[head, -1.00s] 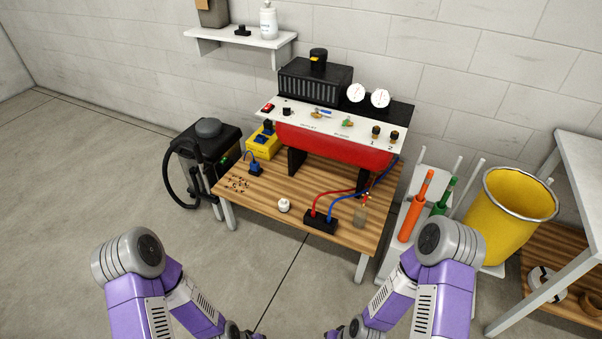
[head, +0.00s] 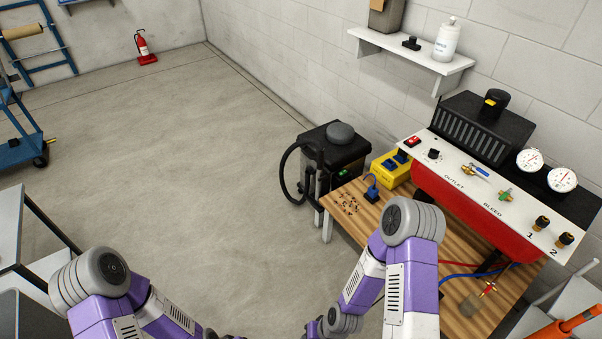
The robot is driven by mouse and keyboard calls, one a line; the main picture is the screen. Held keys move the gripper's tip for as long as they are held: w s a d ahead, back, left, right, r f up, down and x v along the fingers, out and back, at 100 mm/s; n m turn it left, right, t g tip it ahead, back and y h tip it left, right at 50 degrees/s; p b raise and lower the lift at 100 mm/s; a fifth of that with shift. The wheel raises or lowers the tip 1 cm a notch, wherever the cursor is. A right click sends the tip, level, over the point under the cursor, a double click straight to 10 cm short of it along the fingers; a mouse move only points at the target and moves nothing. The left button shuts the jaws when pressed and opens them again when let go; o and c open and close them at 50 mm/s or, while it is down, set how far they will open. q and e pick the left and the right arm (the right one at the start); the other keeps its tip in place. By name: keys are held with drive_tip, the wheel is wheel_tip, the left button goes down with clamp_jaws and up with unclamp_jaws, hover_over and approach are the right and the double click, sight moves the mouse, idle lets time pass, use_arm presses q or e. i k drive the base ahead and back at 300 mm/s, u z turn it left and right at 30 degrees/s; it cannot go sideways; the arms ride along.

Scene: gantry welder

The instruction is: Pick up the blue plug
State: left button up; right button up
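The blue plug (head: 371,195) stands on the back left part of the wooden workbench (head: 458,318), with a short blue cable looping up from it. It is just in front of a yellow box (head: 391,170), and a patch of small brown bits (head: 347,203) lies to its left. My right arm crosses in front of the bench, below the plug in the picture. My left arm is over the floor at the lower left. Both forearms run to the bottom edge, and neither gripper's fingers show.
A black vacuum-like machine (head: 333,150) with a hose stands left of the bench. The red machine with a white panel (head: 480,182) fills the bench's back right. A grey table (head: 12,230) is at the left edge. Open floor lies between.

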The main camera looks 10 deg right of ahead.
sight(372, 191)
drive_tip(key=u, duration=0.55)
drive_tip(key=i, duration=1.85)
drive_tip(key=z, duration=0.95)
drive_tip(key=i, duration=1)
drive_tip(key=z, duration=1.25)
drive_tip(key=i, duration=0.55)
